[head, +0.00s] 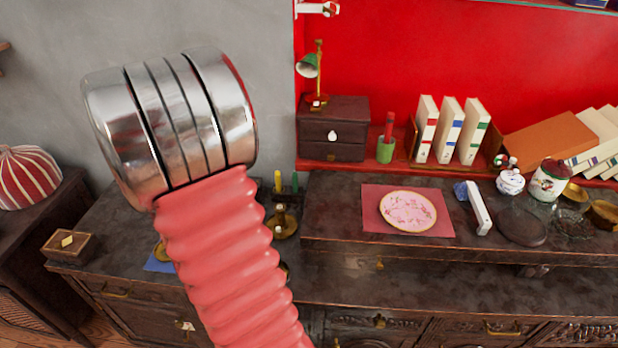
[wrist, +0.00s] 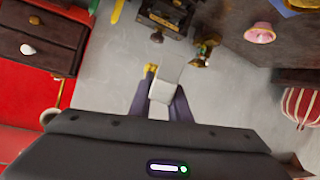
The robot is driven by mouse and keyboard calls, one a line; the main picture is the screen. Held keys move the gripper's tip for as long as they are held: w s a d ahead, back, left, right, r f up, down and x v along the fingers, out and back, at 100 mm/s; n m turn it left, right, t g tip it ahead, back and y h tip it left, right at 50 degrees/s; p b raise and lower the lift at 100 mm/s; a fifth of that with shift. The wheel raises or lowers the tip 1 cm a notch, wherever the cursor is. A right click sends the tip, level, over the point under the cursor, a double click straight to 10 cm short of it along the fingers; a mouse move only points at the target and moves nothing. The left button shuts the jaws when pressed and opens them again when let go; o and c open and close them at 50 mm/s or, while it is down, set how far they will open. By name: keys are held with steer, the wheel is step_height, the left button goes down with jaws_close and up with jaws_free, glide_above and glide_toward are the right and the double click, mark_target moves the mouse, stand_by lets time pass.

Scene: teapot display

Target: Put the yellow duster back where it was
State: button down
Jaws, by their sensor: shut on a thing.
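The yellow duster shows in the wrist view as a pale grey-white block (wrist: 168,72) with a small yellow part (wrist: 150,68) at its left side. My gripper (wrist: 163,92) is shut on it, one dark finger on each side. Most of its yellow part is hidden or too small to make out. My gripper and the held duster are not visible in the head view. A similar white-handled thing (head: 479,208) with a blue end (head: 461,190) rests on the raised shelf, right of a pink plate (head: 408,211).
A dark drawer box (head: 333,140), a green cup (head: 385,150) and upright books (head: 449,130) stand behind. Jars (head: 510,182) crowd the right. Brass holders (head: 283,224) stand left of the raised shelf. A striped dome (head: 27,173) is far left.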

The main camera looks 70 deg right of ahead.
steer(key=s+d+m+g+h, duration=0.1)
steer(key=s+d+m+g, duration=0.1)
steer(key=s+d, duration=0.3)
steer(key=s+d+m+g, duration=0.2)
steer(key=s+d+g, duration=0.1)
steer(key=s, duration=0.5)
steer(key=m+g, duration=0.4)
glide_above(311, 207)
steer(key=shift+s+r, duration=0.15)
steer(key=shift+r, duration=0.3)
steer(key=shift+f, duration=0.2)
steer(key=shift+f, duration=3.2)
steer(key=shift+f, duration=0.5)
steer(key=c, duration=1.6)
jaws_free()
steer(key=shift+a, duration=0.2)
steer(key=shift+v, duration=3.65)
